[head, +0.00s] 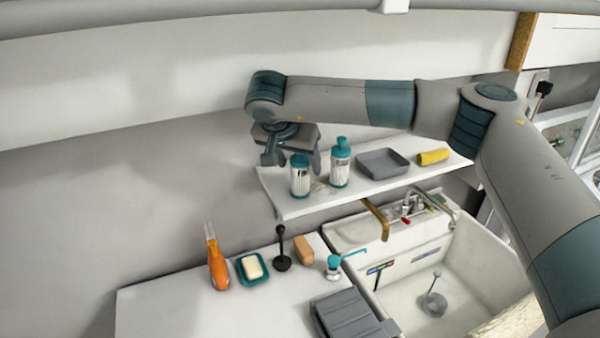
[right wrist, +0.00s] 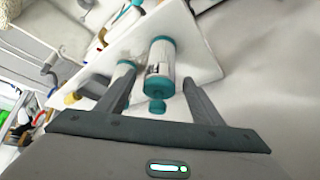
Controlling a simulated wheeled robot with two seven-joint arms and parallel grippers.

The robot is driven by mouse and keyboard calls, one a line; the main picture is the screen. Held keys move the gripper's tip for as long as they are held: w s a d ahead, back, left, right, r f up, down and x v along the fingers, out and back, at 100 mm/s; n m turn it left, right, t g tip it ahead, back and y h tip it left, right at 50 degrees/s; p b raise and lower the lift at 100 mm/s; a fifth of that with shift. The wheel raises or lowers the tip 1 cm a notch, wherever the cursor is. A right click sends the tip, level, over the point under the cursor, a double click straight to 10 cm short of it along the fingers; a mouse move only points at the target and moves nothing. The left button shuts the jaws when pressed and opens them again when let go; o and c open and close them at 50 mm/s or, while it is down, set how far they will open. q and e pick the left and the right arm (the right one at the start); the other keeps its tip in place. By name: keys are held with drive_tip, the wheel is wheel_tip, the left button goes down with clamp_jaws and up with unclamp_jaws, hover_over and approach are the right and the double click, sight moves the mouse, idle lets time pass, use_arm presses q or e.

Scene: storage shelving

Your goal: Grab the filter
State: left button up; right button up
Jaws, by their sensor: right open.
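Two white bottles with teal tops and printed labels stand on the white shelf; I cannot tell which one is the filter. The left bottle (head: 300,182) is partly behind or below my right gripper (head: 292,158), which is open at the shelf's left end. In the right wrist view, a bottle (right wrist: 159,68) with its teal cap towards me lies between the spread fingers of the gripper (right wrist: 156,82), with gaps on both sides. The second bottle (head: 340,170) stands to the right; in the wrist view it is partly hidden by one finger. My left gripper is not in view.
On the shelf (head: 290,208) are a grey tray (head: 382,163) and a yellow roll (head: 433,157) to the right. Below are a sink (head: 405,275) and a counter (head: 165,300) with an orange bottle (head: 217,262), a soap dish (head: 253,268) and a brush.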

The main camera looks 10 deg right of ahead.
drive_tip(key=shift+p+x, duration=0.35)
drive_tip(key=shift+x, duration=0.95)
drive_tip(key=c, duration=1.2)
drive_tip(key=shift+c, duration=0.2)
drive_tip(key=shift+r, duration=0.2)
